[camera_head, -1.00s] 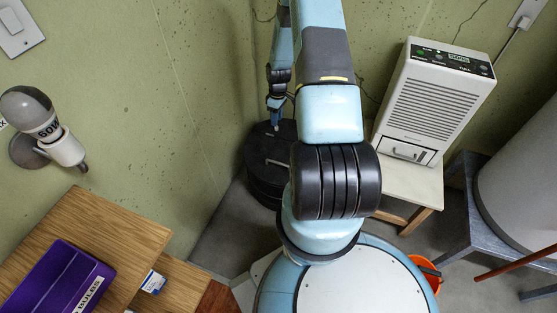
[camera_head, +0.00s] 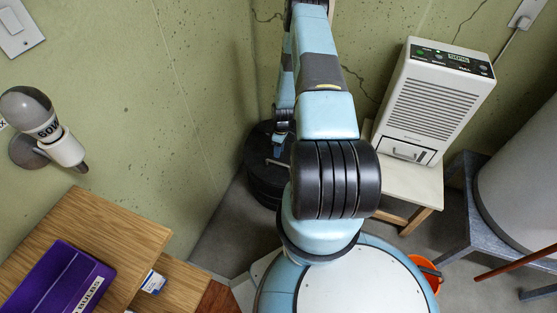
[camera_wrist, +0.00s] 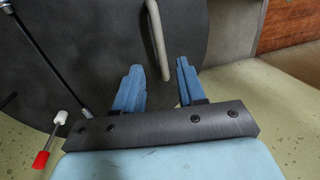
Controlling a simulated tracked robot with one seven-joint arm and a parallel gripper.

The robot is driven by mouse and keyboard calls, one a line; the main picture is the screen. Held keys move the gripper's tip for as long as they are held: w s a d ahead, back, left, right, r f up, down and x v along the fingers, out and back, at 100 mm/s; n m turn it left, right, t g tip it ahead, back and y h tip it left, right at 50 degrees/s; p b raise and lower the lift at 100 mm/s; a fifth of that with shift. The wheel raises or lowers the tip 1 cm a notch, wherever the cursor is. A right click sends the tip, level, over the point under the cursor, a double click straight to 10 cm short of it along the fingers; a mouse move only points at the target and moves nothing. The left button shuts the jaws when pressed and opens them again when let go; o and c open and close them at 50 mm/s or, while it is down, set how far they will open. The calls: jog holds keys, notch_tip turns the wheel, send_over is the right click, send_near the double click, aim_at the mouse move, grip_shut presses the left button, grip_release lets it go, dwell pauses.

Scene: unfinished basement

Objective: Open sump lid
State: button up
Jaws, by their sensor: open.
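The sump lid (camera_head: 262,172) is a dark round cover in the corner by the walls, partly hidden behind my arm. Its pale bar handle (camera_head: 277,162) shows at the lid's right side, beside my arm. In the wrist view the dark lid (camera_wrist: 95,50) fills much of the picture. The handle (camera_wrist: 155,30) comes down from the top edge, and its lower end lies between the two blue fingers. My gripper (camera_wrist: 158,66) is open with a finger on either side of the handle. I cannot tell whether either finger touches it.
A dehumidifier (camera_head: 436,100) stands on a small wooden stool (camera_head: 412,183) at the right. A wooden table (camera_head: 105,235) with a purple box (camera_head: 58,282) is at the lower left.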

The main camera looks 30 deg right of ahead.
send_over(278, 167)
jog(key=shift+f, duration=3.1)
jog(key=shift+d, duration=0.1)
grip_shut()
jog(key=shift+w, duration=0.1)
